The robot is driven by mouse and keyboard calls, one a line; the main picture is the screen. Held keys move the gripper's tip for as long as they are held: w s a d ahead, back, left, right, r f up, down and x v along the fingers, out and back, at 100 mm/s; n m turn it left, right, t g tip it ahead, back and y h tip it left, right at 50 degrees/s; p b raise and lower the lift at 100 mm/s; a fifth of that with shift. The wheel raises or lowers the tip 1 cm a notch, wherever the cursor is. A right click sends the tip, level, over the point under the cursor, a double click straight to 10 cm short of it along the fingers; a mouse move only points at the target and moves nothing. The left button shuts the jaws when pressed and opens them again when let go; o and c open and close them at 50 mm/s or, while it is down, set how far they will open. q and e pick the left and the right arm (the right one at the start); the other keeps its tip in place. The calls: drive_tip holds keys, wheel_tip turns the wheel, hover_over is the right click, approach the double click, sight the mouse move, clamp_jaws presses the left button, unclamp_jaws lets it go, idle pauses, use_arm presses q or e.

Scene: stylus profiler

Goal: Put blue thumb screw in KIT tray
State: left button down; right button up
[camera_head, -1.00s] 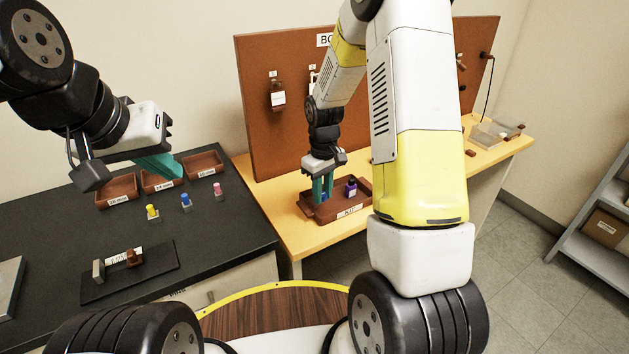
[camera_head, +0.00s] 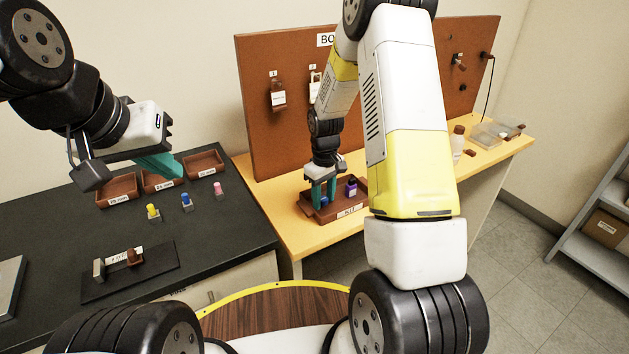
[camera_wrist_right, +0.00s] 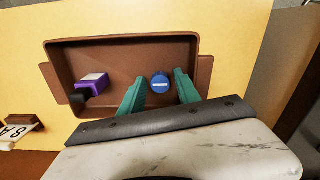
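The blue thumb screw (camera_wrist_right: 160,82) is in the brown KIT tray (camera_wrist_right: 120,47), toward the right of it in the right wrist view. It shows in the head view as a small blue spot (camera_head: 324,201) by the fingers; its lower part is hidden. My right gripper (camera_wrist_right: 162,84) is over the tray with its teal fingers on either side of the screw. A gap shows between the screw and each finger, so the gripper looks open. My left gripper (camera_head: 160,165) hangs above the black bench near the small bins; its fingertips' gap is not clear.
A purple and black piece (camera_wrist_right: 92,84) lies in the tray beside the screw. On the black bench (camera_head: 225,255) stand yellow (camera_head: 152,211), blue (camera_head: 186,200) and pink (camera_head: 218,189) pieces. A brown board (camera_head: 262,140) rises behind the tray. A clear box (camera_head: 492,133) sits far right.

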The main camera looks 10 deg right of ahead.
sight(324, 199)
idle(0.3)
wheel_tip(324, 199, up, 12)
drive_tip(key=s+r+m+t+y, duration=0.1)
drive_tip(key=s+r+m+t, duration=0.2)
drive_tip(key=s+r, duration=1)
drive_tip(key=shift+s+a+r+m+t+y, duration=0.25)
drive_tip(key=shift+s+r+m+t, duration=0.25)
drive_tip(key=shift+s+r, duration=0.95)
drive_tip(key=shift+s+a+r+m+t+y, duration=0.2)
drive_tip(key=shift+s+r+m+t, duration=0.25)
drive_tip(key=shift+s, duration=1.75)
drive_tip(key=shift+s+a+r+m+t+y, duration=0.25)
drive_tip(key=shift+s+r+t, duration=0.6)
drive_tip(key=shift+s, duration=1)
drive_tip(key=shift+r, duration=0.2)
